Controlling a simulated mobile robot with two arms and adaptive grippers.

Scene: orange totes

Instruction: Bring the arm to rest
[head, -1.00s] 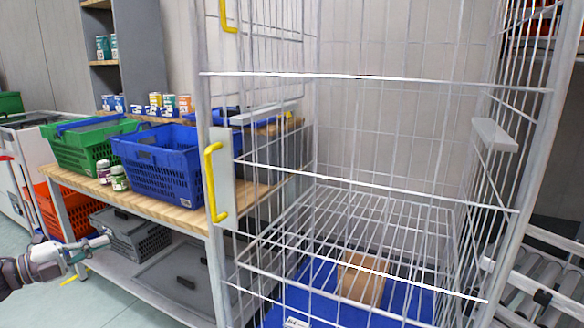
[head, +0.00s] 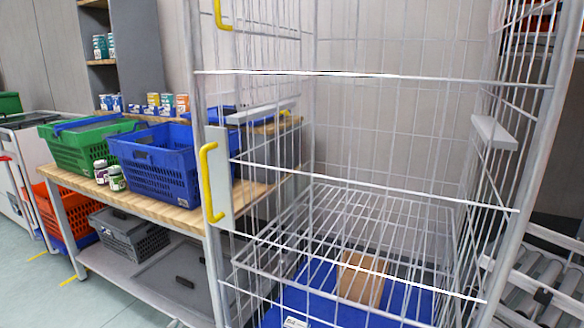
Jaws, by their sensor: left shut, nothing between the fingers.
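Neither of my grippers can be made out in the head view now. The lower left, where my left arm was, shows only bare floor (head: 40,300) and the workbench. A wire roll cage (head: 375,185) with a yellow handle (head: 210,182) on its left post stands directly ahead. Inside it, low down, a brown cardboard box (head: 361,284) lies in or on something blue (head: 400,297), seen through the wire.
A wooden workbench (head: 165,212) at left carries a green crate (head: 72,152) and a blue crate (head: 157,176). A grey crate (head: 128,236) sits on its lower shelf. A roller conveyor (head: 535,286) is at the right.

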